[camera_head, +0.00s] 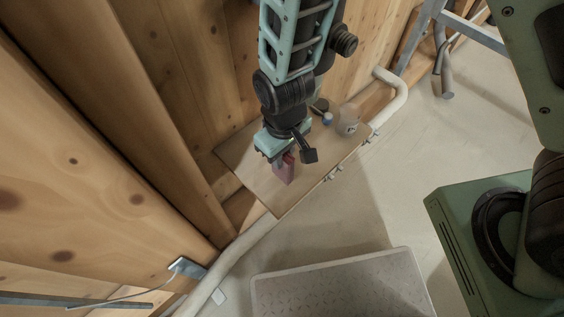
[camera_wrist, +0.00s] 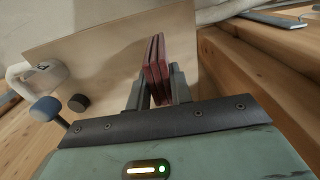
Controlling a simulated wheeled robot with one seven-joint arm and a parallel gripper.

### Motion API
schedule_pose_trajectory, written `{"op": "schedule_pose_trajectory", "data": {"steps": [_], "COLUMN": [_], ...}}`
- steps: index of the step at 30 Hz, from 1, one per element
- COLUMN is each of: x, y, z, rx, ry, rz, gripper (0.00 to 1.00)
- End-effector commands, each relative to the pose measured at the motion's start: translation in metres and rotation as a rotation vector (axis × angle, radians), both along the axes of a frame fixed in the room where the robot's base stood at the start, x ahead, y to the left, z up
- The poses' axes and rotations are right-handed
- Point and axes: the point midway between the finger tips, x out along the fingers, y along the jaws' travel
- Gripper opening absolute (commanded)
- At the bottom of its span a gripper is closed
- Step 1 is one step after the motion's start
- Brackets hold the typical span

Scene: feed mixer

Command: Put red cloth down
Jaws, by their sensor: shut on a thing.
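The red cloth (camera_head: 284,170) is a small folded dark-red piece, held upright in my gripper (camera_head: 288,157). In the wrist view the cloth (camera_wrist: 157,72) stands between the two grey fingers of my gripper (camera_wrist: 157,88), which are shut on it. The cloth is over the wooden shelf (camera_head: 250,172), near its middle left. In the wrist view the pale shelf board (camera_wrist: 100,55) lies behind the cloth. I cannot tell whether the cloth's lower edge touches the board.
A translucent white jug (camera_head: 347,120) stands at the shelf's right end, with a blue-capped item (camera_head: 327,118) and a dark item beside it. Hooks (camera_head: 334,173) line the shelf's front edge. A white pipe (camera_head: 398,98) runs along the wall. A grey mat (camera_head: 340,288) lies below.

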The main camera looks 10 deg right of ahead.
Motion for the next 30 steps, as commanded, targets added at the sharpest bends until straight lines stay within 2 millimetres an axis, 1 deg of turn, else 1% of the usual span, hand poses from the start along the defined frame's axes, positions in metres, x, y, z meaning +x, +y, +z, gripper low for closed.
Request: {"op": "schedule_pose_trajectory", "data": {"steps": [4, 9, 10, 17, 21, 22, 23, 24, 30], "x": [0.000, 0.001, 0.002, 0.003, 0.003, 0.003, 0.003, 0.003, 0.003], "y": [-0.001, 0.001, 0.002, 0.002, 0.002, 0.002, 0.002, 0.002, 0.002], "z": [-0.014, -0.039, -0.041, -0.040, -0.043, -0.042, -0.042, -0.042, -0.042], "rx": [-0.001, 0.000, 0.000, 0.000, 0.000, 0.000, 0.000, 0.000, 0.000], "ry": [0.002, 0.001, 0.000, 0.000, 0.000, 0.000, 0.000, 0.000, 0.000], "rz": [0.000, -0.002, 0.000, 0.000, 0.000, 0.000, 0.000, 0.000, 0.000], "gripper": [0.03, 0.03, 0.03, 0.03, 0.03, 0.30, 0.38, 0.43, 0.43]}}
